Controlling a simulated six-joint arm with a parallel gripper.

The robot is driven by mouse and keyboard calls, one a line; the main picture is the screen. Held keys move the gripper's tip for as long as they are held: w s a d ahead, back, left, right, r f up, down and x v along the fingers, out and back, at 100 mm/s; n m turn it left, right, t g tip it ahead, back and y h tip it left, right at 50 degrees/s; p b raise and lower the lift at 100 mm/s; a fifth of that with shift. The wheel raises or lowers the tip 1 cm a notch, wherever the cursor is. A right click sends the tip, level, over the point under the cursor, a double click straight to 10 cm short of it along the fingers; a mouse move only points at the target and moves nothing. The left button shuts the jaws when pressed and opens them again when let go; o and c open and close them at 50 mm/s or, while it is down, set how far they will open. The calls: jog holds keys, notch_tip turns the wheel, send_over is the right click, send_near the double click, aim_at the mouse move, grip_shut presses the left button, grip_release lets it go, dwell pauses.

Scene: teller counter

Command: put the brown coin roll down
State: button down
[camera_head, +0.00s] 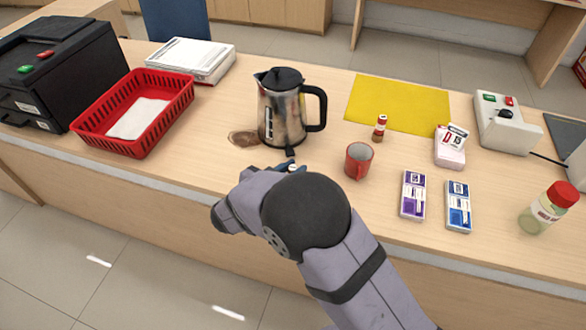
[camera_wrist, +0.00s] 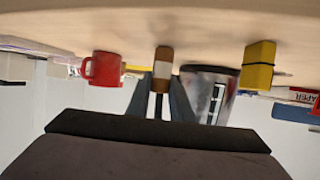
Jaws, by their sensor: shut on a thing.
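The brown coin roll (camera_wrist: 163,61), with a pale band round it, is between the fingers of my gripper (camera_wrist: 163,85) in the wrist view. My gripper is shut on it, and the wrist picture appears upside down. In the head view my gripper (camera_head: 289,167) is low over the front part of the counter, just in front of the kettle. My own arm hides most of the gripper there, and only a small bit at the fingertips shows. I cannot tell whether the roll touches the counter (camera_head: 330,215).
A steel kettle (camera_head: 281,112) stands close behind my gripper, beside a brown stain (camera_head: 242,138). A red mug (camera_head: 358,160) and a small red-brown cylinder (camera_head: 380,128) stand to the right. A red basket (camera_head: 120,148) is left. A yellow block (camera_wrist: 257,68) shows in the wrist view.

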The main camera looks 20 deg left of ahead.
jog(key=shift+f, duration=0.1)
jog(key=c, duration=1.6)
grip_release()
jog(key=shift+o, duration=0.2)
jog(key=shift+s, duration=0.1)
jog(key=v, duration=1.2)
